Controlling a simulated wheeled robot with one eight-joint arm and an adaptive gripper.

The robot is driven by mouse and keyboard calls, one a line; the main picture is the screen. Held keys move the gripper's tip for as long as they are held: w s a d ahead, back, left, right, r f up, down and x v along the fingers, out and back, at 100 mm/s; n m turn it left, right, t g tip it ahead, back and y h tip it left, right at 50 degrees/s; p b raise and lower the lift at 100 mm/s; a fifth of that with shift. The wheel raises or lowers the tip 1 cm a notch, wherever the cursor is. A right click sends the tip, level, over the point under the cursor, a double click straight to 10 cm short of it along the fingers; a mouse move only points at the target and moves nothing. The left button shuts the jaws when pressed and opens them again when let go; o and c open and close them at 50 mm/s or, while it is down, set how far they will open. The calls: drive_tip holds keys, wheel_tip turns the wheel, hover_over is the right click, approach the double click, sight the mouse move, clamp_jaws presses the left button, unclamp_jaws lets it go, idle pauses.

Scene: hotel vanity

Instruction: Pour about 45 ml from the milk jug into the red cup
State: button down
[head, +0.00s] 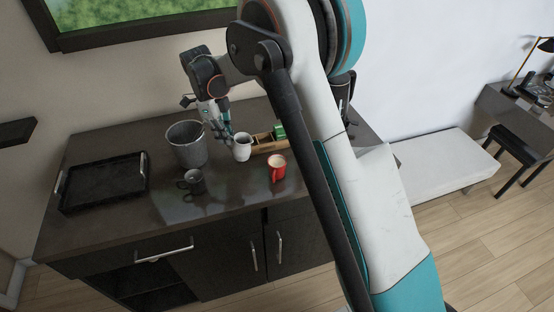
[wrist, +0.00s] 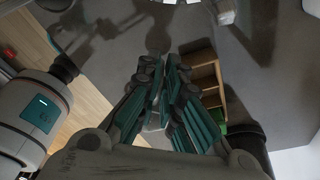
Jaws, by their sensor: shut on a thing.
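The white milk jug (head: 243,148) is on or just above the dark counter, close to upright; I cannot tell if it touches the top. My gripper (head: 227,134) is at the jug's left rear side, shut on it. In the wrist view the teal-padded fingers (wrist: 166,95) point away from the camera, with only a small pale patch between them, so the grip is mostly hidden. The red cup (head: 277,169) stands upright on the counter, in front and to the right of the jug, apart from it. The milk level is not visible.
A dark mug (head: 193,182) stands front left of the jug, and a grey bin (head: 187,146) behind it. A black tray (head: 105,201) lies at the left. A wooden box (head: 266,148) with a green item sits right behind the jug. The counter front beside the red cup is clear.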

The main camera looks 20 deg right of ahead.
drive_tip(key=shift+w+a+f+g+h+b, duration=0.45)
drive_tip(key=shift+a+f+h, duration=0.25)
drive_tip(key=shift+f, duration=0.1)
drive_tip(key=shift+r, duration=0.1)
